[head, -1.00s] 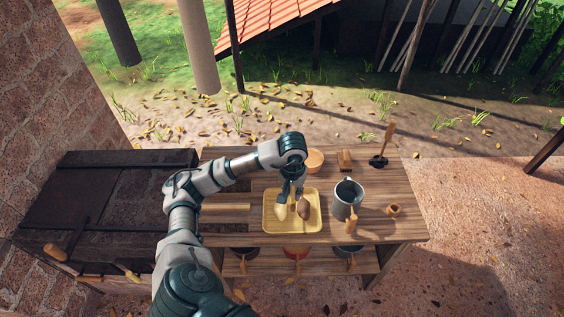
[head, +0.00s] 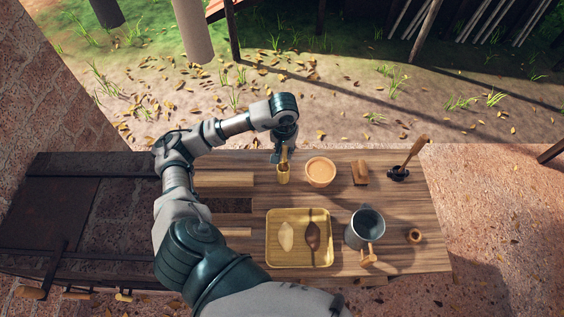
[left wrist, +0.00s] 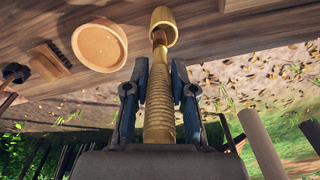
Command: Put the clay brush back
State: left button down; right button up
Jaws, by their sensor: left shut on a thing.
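My left gripper (head: 284,157) is shut on the clay brush, at the back of the table left of the round bowl. The brush's ribbed tan handle (left wrist: 158,118) lies between the two fingers in the left wrist view, with a copper-coloured band (left wrist: 160,50) beyond it. The brush's far end meets a small golden cup (left wrist: 163,27), which also shows below the gripper in the head view (head: 283,174). The bristles are hidden, and I cannot tell how deep the end sits in the cup. My right gripper is not in view.
Close right of the gripper stands an orange bowl (head: 320,171), then a brown block brush (head: 360,172) and a tool in a dark holder (head: 398,173). A yellow tray (head: 300,260) with two oval shapes and a grey mug (head: 364,230) are nearer me.

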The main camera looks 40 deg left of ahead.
aim_at(284, 163)
pick_arm(q)
notch_tip(284, 163, down, 8)
jog(key=a, duration=0.1)
jog(key=shift+a+r, duration=0.2)
jog(key=shift+a, duration=0.1)
jog(key=c, duration=1.2)
grip_release()
jog(key=shift+s+d, duration=0.1)
jog(key=shift+d, duration=0.1)
jog(key=shift+c, duration=0.2)
jog(key=shift+o, duration=1.4)
jog(key=shift+d+r, duration=0.1)
jog(key=shift+d, duration=0.1)
jog(key=shift+d+r, duration=0.1)
jog(key=shift+d, duration=0.25)
jog(key=shift+r, duration=0.15)
jog(key=r, duration=1.1)
jog(key=shift+s+r, duration=0.25)
jog(key=shift+r, duration=0.1)
jog(key=shift+a, duration=0.15)
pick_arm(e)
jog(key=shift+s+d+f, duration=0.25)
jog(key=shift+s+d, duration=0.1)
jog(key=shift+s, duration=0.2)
pick_arm(q)
jog(key=shift+a+f, duration=0.1)
jog(key=shift+a, duration=0.05)
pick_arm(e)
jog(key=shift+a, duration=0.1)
